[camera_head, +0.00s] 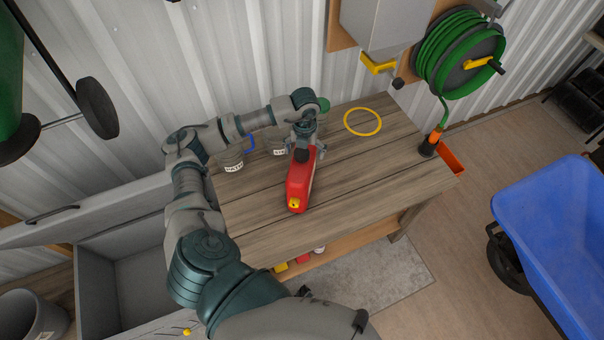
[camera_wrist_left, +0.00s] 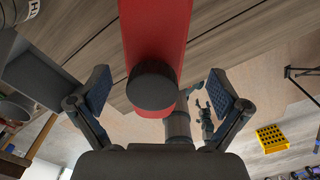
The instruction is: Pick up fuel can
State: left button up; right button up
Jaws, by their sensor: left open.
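The red fuel can (camera_head: 301,183) lies on the wooden workbench (camera_head: 262,213), with a small yellow part at its near end. My left gripper (camera_head: 303,150) is above its far end, by the black cap. In the left wrist view the red can (camera_wrist_left: 155,30) fills the upper middle, with its round black cap (camera_wrist_left: 153,86) facing the camera. The fingers of my left gripper (camera_wrist_left: 160,90) are spread apart on either side of the cap, with visible gaps to it. My right gripper is not seen.
A yellow ring (camera_head: 362,122) lies on the bench at the back. Labelled jars (camera_head: 233,162) stand at the back left. An orange-and-black hose nozzle (camera_head: 432,142) is at the right end. A blue wheelbarrow (camera_head: 550,215) stands on the floor to the right.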

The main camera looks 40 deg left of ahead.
pick_arm(q)
jog(key=shift+s+a+f+p, duration=0.1)
jog(key=shift+s+f+p, duration=0.15)
jog(key=shift+f, duration=1.15)
jog(key=shift+s+a+f+p, duration=0.1)
jog(key=shift+s+f+p, duration=0.1)
jog(key=shift+f, duration=1.15)
jog(key=shift+r, duration=0.1)
jog(key=c, duration=1.8)
